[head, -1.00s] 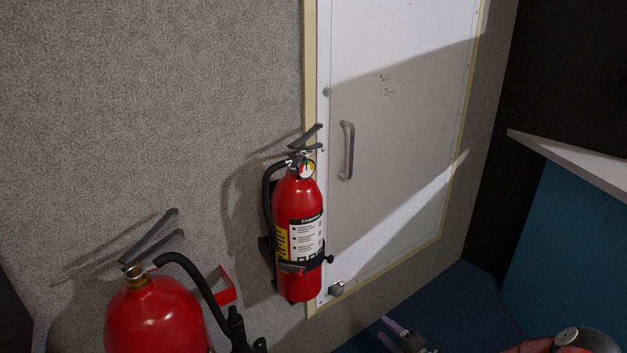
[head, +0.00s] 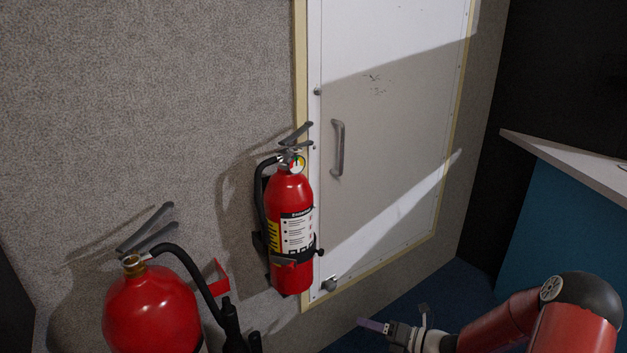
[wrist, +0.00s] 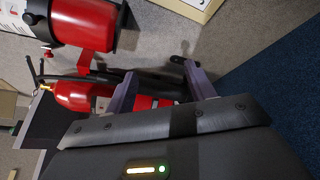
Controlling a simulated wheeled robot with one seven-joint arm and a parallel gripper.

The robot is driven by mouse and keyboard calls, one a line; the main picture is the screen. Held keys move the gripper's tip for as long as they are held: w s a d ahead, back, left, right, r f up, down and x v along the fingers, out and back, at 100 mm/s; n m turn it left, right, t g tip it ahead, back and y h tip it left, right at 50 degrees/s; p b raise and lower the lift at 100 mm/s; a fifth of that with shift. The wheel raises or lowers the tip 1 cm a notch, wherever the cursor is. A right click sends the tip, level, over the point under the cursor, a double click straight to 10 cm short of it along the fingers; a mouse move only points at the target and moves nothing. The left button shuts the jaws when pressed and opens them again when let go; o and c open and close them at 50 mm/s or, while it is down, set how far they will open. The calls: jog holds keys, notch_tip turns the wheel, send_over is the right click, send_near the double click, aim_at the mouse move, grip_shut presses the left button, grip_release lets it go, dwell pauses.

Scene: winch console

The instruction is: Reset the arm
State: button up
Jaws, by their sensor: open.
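My gripper (head: 396,316) is low in the head view, right of the fire extinguishers and over the dark blue floor. Its two pale purple fingers are apart. In the wrist view, my gripper (wrist: 160,76) is open, and I see nothing held between the fingers. My red arm (head: 512,318) with a dark rounded joint reaches in from the lower right of the head view. The rest of my arm is out of frame.
A red extinguisher (head: 291,225) hangs on the carpeted wall beside a white door (head: 385,150) with a handle (head: 338,148). A larger red extinguisher (head: 150,310) stands lower left. A light countertop (head: 570,165) juts out at right. Blue floor (head: 455,290) shows between.

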jog(key=s+a+r+n+g+h, duration=0.35)
jog(key=s+r+n, duration=0.35)
jog(key=n, duration=0.3)
jog(key=s+a+r+n+g+h, duration=0.2)
jog(key=s+r+n+g+h, duration=0.15)
jog(key=s+r+n, duration=0.5)
jog(key=s+d+r+n+t+h, duration=0.2)
jog(key=s+r+n, duration=0.3)
jog(key=n, duration=0.3)
jog(key=s+d+r+n+t+h, duration=0.2)
jog(key=s+d+r+n+h, duration=0.2)
jog(key=s+n, duration=0.4)
jog(key=shift+s+r+n+h, duration=0.2)
jog(key=shift+r+n+h, duration=0.3)
jog(key=shift+r, duration=0.3)
